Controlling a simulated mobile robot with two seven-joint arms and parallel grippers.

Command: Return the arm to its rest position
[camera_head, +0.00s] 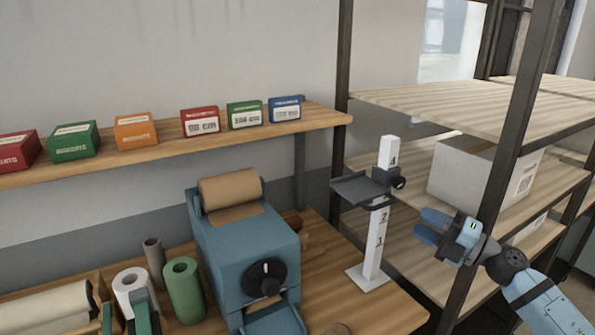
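My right arm comes in from the lower right corner, and its blue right gripper (424,226) is raised in front of the shelf rack, pointing left. No object shows in its fingers, but the gap between them is too small to judge. The gripper is apart from the white numbered stand (384,215), to the right of it. My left gripper does not show.
A dark rack post (503,148) stands right beside my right gripper, with a white carton (462,174) on the rack. A blue dispenser (245,250) with a brown paper roll stands on the wooden bench (385,312). Several small boxes line the wall shelf (165,150).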

